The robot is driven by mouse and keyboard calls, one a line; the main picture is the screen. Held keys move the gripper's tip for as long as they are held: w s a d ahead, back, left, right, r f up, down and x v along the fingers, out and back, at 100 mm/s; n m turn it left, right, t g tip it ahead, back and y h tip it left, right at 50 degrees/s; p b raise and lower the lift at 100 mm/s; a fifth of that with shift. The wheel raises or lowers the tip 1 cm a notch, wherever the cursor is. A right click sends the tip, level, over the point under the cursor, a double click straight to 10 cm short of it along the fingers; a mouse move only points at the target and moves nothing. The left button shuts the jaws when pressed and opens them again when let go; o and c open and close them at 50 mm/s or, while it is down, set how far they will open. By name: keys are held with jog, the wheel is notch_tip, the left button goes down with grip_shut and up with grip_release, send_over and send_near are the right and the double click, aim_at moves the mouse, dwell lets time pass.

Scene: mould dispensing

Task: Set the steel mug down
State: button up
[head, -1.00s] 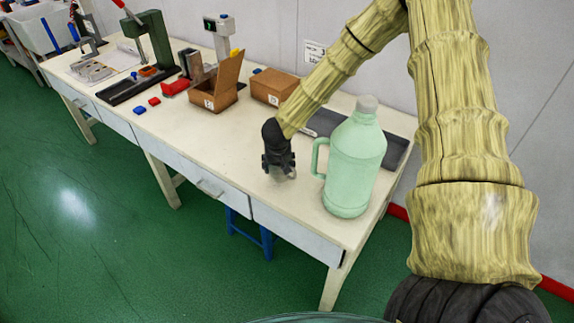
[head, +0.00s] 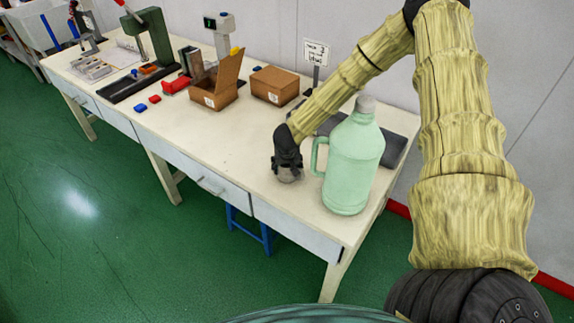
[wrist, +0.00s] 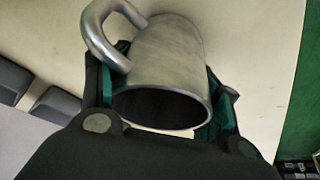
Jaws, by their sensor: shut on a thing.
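The steel mug (wrist: 172,60) fills the middle of the wrist view, with its open mouth toward the camera and its handle at the upper left. My gripper (wrist: 165,98) is shut on the mug's body, a finger on each side. In the head view my gripper (head: 289,170) is low over the front part of the table (head: 232,150), left of the green jug. The mug (head: 288,178) shows there only as a small grey patch under the fingers. I cannot tell whether its base touches the table.
A big pale green jug (head: 352,160) stands close on the right of my gripper. A dark grey mat (head: 393,150) lies behind it. An open cardboard box (head: 213,95) and a closed one (head: 274,86) stand further back. The table left of my gripper is clear.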

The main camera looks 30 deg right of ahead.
jog(key=o, duration=1.5)
jog(key=shift+b+v, duration=0.6)
jog(key=shift+v, duration=5.4)
jog(key=shift+w, duration=0.1)
